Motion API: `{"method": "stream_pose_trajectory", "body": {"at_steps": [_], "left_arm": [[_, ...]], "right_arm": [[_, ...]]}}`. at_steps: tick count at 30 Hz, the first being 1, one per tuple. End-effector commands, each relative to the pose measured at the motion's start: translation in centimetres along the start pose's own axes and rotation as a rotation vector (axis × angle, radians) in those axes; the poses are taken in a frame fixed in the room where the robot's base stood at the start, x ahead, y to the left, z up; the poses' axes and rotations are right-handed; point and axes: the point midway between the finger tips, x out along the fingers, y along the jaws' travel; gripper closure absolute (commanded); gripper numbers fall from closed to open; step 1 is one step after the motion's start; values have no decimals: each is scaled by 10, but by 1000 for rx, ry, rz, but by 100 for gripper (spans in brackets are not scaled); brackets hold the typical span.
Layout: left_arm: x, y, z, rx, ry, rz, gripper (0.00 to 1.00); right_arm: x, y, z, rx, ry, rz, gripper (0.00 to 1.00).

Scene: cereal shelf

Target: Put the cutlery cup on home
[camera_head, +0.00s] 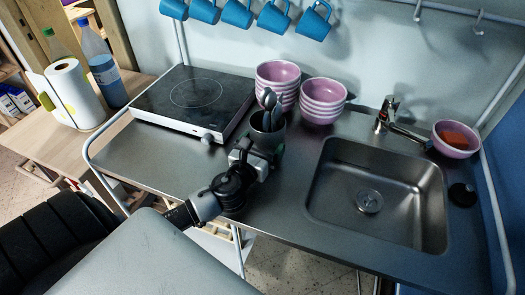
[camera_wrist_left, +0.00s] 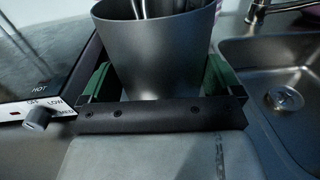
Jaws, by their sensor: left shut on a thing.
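The cutlery cup (camera_head: 268,133) is a dark grey cup with several metal spoons or similar cutlery (camera_head: 269,105) standing in it. It is upright over the steel counter, between the hob and the sink. My left gripper (camera_head: 262,150) is shut on it from the front. In the left wrist view, the cup (camera_wrist_left: 157,45) sits between the green-padded fingers of my left gripper (camera_wrist_left: 162,82). I cannot tell whether the cup's base touches the counter. No marked home spot is recognisable. My right gripper is not in view.
A hob (camera_head: 190,98) stands left of the cup. Pink bowl stacks (camera_head: 278,78) (camera_head: 323,98) stand close behind it. The sink (camera_head: 330,185) and tap (camera_head: 387,115) are to the right. A pink bowl with a sponge (camera_head: 456,146) sits at the far right. Counter left-front (camera_head: 150,160) is clear.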

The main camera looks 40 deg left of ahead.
Motion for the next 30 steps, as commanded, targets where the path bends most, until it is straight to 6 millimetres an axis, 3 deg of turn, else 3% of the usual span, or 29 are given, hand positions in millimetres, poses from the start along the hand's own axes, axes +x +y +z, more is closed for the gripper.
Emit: {"method": "stream_pose_trajectory", "body": {"at_steps": [4,16,17,18,27,30], "left_arm": [[0,0,-18,0,-1,2,49],[0,0,-22,0,-3,1,49],[0,0,-23,0,0,1,4],[0,0,-23,0,0,1,0],[-1,0,-19,0,1,1,0],[-13,0,-22,1,2,0,0]], "right_arm": [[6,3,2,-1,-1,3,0],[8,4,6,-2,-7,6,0],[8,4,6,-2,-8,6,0],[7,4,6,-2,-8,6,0],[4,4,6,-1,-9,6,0],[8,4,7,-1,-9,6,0]]}}
